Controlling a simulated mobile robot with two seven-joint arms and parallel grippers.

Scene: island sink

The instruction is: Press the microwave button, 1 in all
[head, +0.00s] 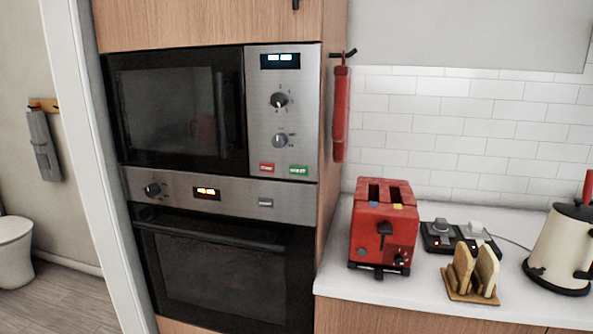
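The microwave (180,108) is built into a wooden cabinet, with a dark glass door that is shut. Its steel control panel (263,130) is on the right side, with a lit display (280,61) at the top and two knobs below it. Near the bottom of the panel are a red button (266,168) and a green button (299,170). The lettering on both is too small to read surely. Neither of my grippers shows in the head view.
An oven (225,265) sits directly below the microwave. On the white counter (335,270) to the right stand a red toaster (383,228), a bread rack (472,275), a power strip (455,238) and a cream kettle (562,248). A red item (341,112) hangs from a hook on the cabinet side.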

